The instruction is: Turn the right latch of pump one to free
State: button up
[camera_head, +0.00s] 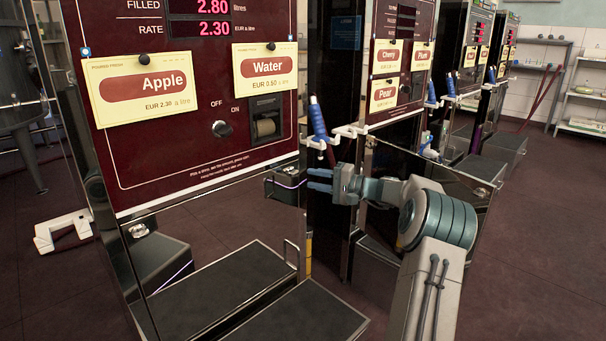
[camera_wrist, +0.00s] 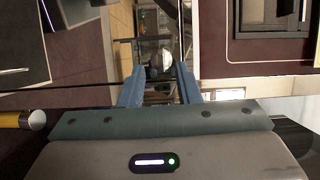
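Pump one (camera_head: 205,150) has a dark red front with Apple and Water cards. Its right side faces away from the head camera, so I cannot see a right latch there. In the wrist view a small shiny silver knob (camera_wrist: 160,62), apparently the right latch, shows just beyond and between my fingertips against a reflective panel. I cannot tell its turn position. My gripper (camera_head: 318,180) has blue-grey fingers pointing left at the pump's right edge. They also show spread apart in the wrist view (camera_wrist: 160,75). I see nothing held between them, and contact with the knob is unclear.
A blue-handled nozzle (camera_head: 318,120) hangs on a white bracket just above my gripper. A dark box (camera_head: 285,190) sticks out at the pump's right edge beside my fingers. A black step (camera_head: 300,318) lies below. More pumps stand at right, with open floor between.

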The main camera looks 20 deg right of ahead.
jog(key=p+v, duration=0.1)
jog(key=v, duration=0.7)
jog(key=shift+p, duration=0.4)
jog(key=shift+d, duration=0.1)
jog(key=s+a+r+n+g+h+p, duration=0.1)
jog(key=s+a+r+g+p, duration=0.3)
jog(key=a, duration=0.4)
jog(key=s+a+r+n+g+h+p, duration=0.1)
jog(key=a+r+n+g+p, duration=0.1)
jog(key=a+r+p, duration=0.5)
jog(key=s+a+r+n+g+h+p, duration=0.1)
jog(key=s+a+r+g+p, duration=0.15)
jog(key=a, duration=0.65)
jog(key=s+a+r+n+h+p, duration=0.1)
jog(key=s+a+r+h+p, duration=0.1)
jog(key=s+r+p, duration=0.3)
jog(key=s+a+r+n+g+h+p, duration=0.1)
jog(key=s+r+h+p, duration=0.3)
jog(key=s+p, duration=0.4)
jog(key=s+a+r+n+g+h+p, duration=0.1)
jog(key=s+a+r+n+h+p, duration=0.2)
jog(key=s, duration=1)
jog(key=p+v, duration=0.3)
jog(key=p, duration=0.1)
jog(key=shift+a+r, duration=0.2)
jog(key=shift+a, duration=0.05)
jog(key=shift+c, duration=0.5)
